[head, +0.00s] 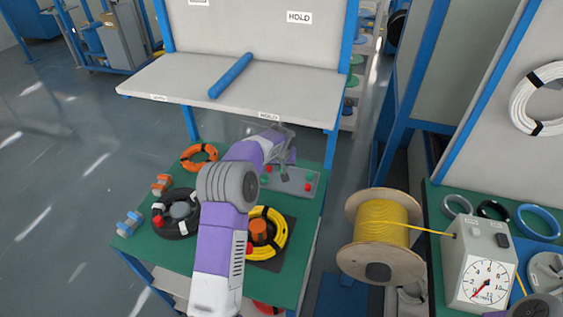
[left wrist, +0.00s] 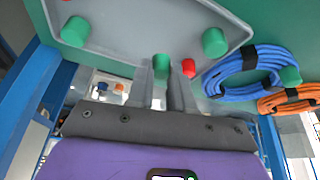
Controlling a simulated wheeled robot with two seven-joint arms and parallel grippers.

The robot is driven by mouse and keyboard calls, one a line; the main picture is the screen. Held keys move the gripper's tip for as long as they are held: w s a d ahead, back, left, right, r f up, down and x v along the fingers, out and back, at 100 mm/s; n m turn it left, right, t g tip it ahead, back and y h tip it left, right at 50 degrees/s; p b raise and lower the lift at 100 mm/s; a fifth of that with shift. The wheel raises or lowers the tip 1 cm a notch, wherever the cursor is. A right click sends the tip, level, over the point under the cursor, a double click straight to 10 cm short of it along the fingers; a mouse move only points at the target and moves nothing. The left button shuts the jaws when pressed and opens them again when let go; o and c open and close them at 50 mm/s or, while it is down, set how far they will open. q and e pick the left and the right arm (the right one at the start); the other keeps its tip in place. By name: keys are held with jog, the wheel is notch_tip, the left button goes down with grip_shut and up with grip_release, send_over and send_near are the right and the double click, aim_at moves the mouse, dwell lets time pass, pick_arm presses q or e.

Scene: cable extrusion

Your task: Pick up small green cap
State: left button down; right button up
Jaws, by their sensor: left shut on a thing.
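My left gripper (head: 287,150) reaches over the far right part of the green table, by a grey tray (head: 283,187). In the left wrist view the fingers (left wrist: 160,85) are closed around a small green cap (left wrist: 161,67). The grey tray (left wrist: 140,25) also shows there, with other green caps (left wrist: 75,32) (left wrist: 214,42) on it. A red cap (left wrist: 189,68) appears just beside the fingers. In the head view the held cap cannot be made out behind the gripper. My right gripper is not in view.
An orange coil (head: 199,157), a black coil (head: 160,222) and a yellow coil (head: 280,240) lie on the green table (head: 135,245). A blue coil (left wrist: 222,82) shows in the left wrist view. A shelf with a blue rod (head: 231,75) stands behind; a yellow spool (head: 382,222) stands right.

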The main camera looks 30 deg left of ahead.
pick_arm(q)
jog(key=s+d, duration=0.2)
jog(key=s, duration=0.2)
jog(key=s+d, duration=0.2)
jog(key=s, duration=0.2)
jog(key=s+d, duration=0.3)
jog(key=s, duration=0.2)
jog(key=shift+d, duration=0.1)
